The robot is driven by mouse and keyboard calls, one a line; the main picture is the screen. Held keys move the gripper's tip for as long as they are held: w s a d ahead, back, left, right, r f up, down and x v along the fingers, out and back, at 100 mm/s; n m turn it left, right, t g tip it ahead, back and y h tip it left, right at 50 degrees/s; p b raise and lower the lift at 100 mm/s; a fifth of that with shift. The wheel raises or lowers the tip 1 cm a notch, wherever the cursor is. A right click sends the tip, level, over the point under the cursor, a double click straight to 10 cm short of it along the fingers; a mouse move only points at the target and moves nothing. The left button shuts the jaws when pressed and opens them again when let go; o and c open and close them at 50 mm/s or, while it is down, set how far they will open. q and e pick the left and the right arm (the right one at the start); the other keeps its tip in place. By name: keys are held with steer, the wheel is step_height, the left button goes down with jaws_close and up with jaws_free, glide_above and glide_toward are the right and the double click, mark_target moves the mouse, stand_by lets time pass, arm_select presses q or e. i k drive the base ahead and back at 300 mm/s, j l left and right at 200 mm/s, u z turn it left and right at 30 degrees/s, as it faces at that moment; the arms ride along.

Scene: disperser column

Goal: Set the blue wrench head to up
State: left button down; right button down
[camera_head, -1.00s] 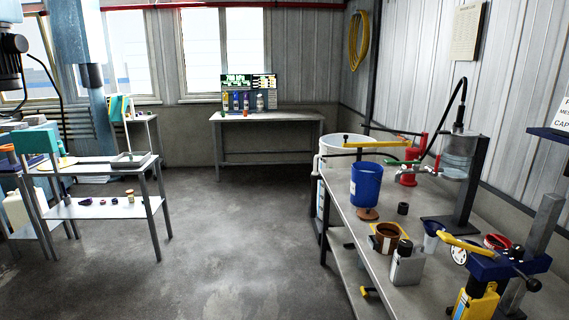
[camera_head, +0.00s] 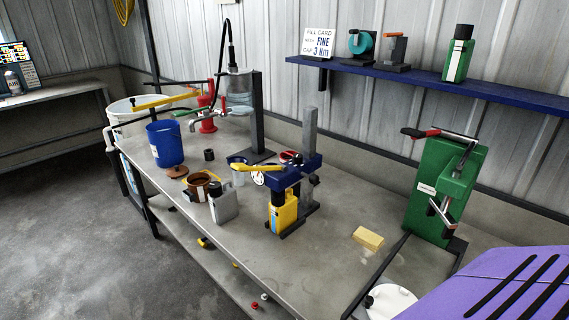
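A blue head (camera_head: 284,174) sits on an upright grey post (camera_head: 309,133) on the workbench. A yellow lever (camera_head: 258,168) reaches out from it to the left, with a round white dial (camera_head: 259,179) near it. A yellow container (camera_head: 283,212) stands below the head. No other blue wrench-like part stands out, and I cannot tell surely whether this head is the wrench head or how its setting stands. Neither of my grippers shows in this view.
The grey bench (camera_head: 300,270) holds a blue bucket (camera_head: 165,144), a grey can (camera_head: 223,203), a yellow block (camera_head: 368,238) and a green device (camera_head: 445,190). A blue shelf (camera_head: 450,86) runs above. A purple slotted surface (camera_head: 500,290) fills the lower right corner.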

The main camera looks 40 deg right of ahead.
mark_target(277, 180)
steer(key=z, duration=1.25)
